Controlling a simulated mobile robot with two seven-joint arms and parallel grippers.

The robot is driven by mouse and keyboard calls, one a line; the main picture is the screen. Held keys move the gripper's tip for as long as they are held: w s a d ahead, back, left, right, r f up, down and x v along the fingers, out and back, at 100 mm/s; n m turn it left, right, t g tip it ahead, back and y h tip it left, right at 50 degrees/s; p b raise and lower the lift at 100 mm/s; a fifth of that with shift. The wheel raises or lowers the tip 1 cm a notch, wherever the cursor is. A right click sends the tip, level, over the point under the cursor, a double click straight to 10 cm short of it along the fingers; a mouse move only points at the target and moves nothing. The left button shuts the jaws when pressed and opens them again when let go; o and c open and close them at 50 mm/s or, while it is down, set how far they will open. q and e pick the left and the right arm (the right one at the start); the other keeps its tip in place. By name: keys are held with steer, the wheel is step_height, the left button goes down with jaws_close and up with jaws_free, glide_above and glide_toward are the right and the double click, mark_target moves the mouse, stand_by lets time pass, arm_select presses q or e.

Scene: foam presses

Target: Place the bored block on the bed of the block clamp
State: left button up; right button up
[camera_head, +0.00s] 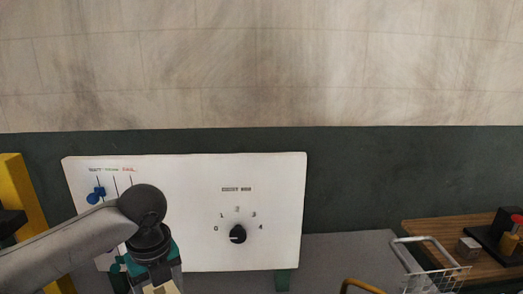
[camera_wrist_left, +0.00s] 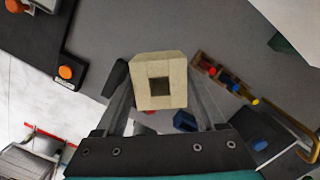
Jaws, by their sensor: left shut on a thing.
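The bored block (camera_wrist_left: 172,99) is pale beige with a square hole in its face. In the left wrist view it sits between the two fingers of my left gripper (camera_wrist_left: 160,84), which is shut on it. In the head view my left gripper (camera_head: 161,284) is at the bottom edge, in front of the white panel, with a cream bit of the block just showing. The block is held above a grey surface. I cannot tell for sure which thing is the block clamp. My right gripper is in neither view.
A white panel (camera_head: 200,220) with a black dial (camera_head: 238,234) and blue knobs stands behind the arm. A black fixture with an orange knob (camera_wrist_left: 65,72) is at upper left in the wrist view. A wooden tray (camera_wrist_left: 222,76) of coloured pieces and a wire basket (camera_head: 432,284) are at right.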

arm_select(q)
steer(key=n, duration=0.2)
steer(key=s+d+n+b, duration=0.1)
steer(key=n, duration=0.1)
steer(key=f+n+b, duration=0.1)
steer(key=n, duration=0.1)
steer(key=shift+s+d+n+g, duration=0.25)
steer(key=shift+s+n+g, duration=0.05)
steer(key=shift+s+n, duration=0.1)
steer(key=s+d+f+n+g+h+b, duration=0.1)
steer(key=s+n+b, duration=0.5)
steer(key=n, duration=1.5)
steer(key=shift+s+d+f+g, duration=0.4)
steer(key=shift+d+f, duration=0.25)
steer(key=shift+f, duration=0.3)
steer(key=shift+w+r, duration=0.1)
steer(key=shift+w, duration=0.05)
